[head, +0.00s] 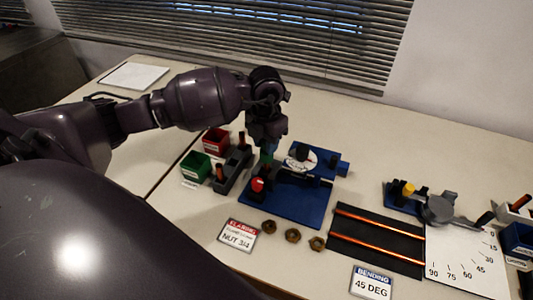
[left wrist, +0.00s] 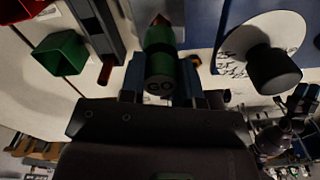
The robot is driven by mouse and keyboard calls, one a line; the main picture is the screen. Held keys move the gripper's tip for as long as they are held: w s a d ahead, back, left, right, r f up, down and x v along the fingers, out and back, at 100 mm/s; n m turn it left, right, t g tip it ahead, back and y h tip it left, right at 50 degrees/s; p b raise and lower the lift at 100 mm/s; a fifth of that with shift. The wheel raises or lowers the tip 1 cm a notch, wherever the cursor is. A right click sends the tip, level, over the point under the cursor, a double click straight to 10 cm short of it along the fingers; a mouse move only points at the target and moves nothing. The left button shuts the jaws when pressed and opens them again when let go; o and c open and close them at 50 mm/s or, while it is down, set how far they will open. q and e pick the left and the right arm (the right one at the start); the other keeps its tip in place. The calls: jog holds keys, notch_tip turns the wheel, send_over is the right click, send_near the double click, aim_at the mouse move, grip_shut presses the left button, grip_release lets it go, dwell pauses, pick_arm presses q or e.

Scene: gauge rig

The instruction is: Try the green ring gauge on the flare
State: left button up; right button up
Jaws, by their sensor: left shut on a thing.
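My left gripper (head: 267,146) points down over the left part of the blue flaring base (head: 304,211). It is shut on the green ring gauge (head: 267,157), a green cylinder. In the left wrist view the gauge (left wrist: 160,58) sits between the fingers (left wrist: 160,82), its near end marked with two dark rings. A copper-coloured tip (left wrist: 160,20) shows at the gauge's far end; I cannot tell whether it is the flare or whether they touch. In the head view the gripper and gauge hide that spot. My right gripper is not in view.
A green bin (head: 196,169), a red bin (head: 214,142) and a dark rack (head: 231,172) stand left of the base. A red knob (head: 257,185) and a white dial (head: 300,160) are close to the gripper. Brass nuts (head: 292,236) and copper tubes (head: 380,233) lie in front and right.

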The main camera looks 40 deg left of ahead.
pick_arm(q)
jog(key=shift+r+p, duration=1.2)
jog(key=shift+r, duration=1.05)
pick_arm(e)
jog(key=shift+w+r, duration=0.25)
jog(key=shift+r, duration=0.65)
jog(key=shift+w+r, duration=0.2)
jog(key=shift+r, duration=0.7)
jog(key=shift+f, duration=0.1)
